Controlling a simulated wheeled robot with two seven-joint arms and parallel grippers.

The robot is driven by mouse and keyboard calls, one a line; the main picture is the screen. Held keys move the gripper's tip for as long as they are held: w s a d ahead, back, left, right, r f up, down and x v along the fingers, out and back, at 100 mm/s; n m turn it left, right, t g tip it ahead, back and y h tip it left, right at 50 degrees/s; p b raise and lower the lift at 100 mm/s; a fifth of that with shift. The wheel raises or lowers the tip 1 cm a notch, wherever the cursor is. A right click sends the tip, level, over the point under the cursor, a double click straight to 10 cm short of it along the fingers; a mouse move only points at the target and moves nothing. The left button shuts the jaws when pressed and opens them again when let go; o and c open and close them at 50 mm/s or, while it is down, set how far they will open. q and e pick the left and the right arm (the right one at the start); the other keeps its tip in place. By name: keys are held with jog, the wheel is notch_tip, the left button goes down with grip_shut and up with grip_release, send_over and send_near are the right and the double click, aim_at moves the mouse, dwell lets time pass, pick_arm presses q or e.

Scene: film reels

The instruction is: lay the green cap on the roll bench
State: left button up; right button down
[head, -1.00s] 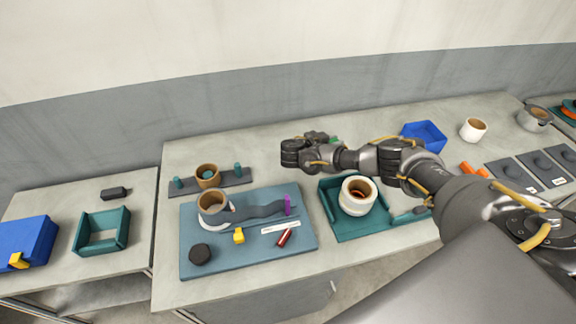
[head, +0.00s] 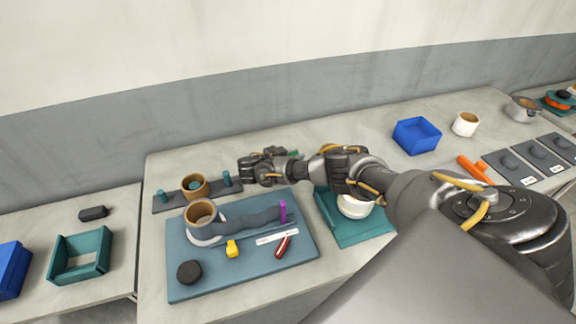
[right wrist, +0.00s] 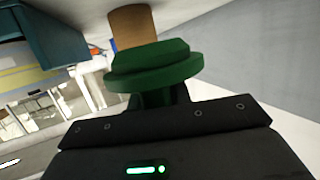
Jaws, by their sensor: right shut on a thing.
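The green cap (right wrist: 155,62) is a stepped round disc, held at the tips of my right gripper (right wrist: 158,95), which is shut on it. In the head view my right gripper (head: 265,168) is above the table, just right of the peg stand; a small green patch (head: 293,153) shows beside it, the rest hidden. The flat blue board (head: 185,270), which I take for the roll bench, carries a brown-cored roll (head: 202,212) with a grey strip running right from it. The cap is clear of this board. My left gripper is out of view.
A dark peg stand (head: 165,204) with a brown ring (head: 195,185) lies behind the board. A teal tray (head: 350,236) holds a white roll (head: 354,207).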

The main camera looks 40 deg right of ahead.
jog(key=shift+w+a+f, duration=0.1)
jog(key=shift+w, duration=0.05)
jog(key=shift+w+a+f+b, duration=0.15)
jog(key=shift+w+f+b, duration=0.1)
jog(key=shift+f+b, duration=0.35)
jog(key=shift+w+a+f+b, duration=0.15)
jog(key=shift+w+f+b, duration=0.05)
jog(key=shift+f+b, duration=0.4)
jog(key=shift+d+f+b, duration=0.1)
jog(key=shift+f+b, duration=0.45)
jog(key=shift+f, duration=0.45)
jog(key=shift+f+b, duration=0.15)
jog(key=shift+b, duration=0.2)
jog(key=shift+s+f, duration=0.1)
jog(key=shift+f, duration=0.05)
jog(key=c, duration=1.6)
grip_release()
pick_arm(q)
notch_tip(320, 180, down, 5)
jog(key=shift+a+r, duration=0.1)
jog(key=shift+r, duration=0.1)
pick_arm(e)
jog(key=o, duration=0.3)
jog(key=shift+s+f, duration=0.1)
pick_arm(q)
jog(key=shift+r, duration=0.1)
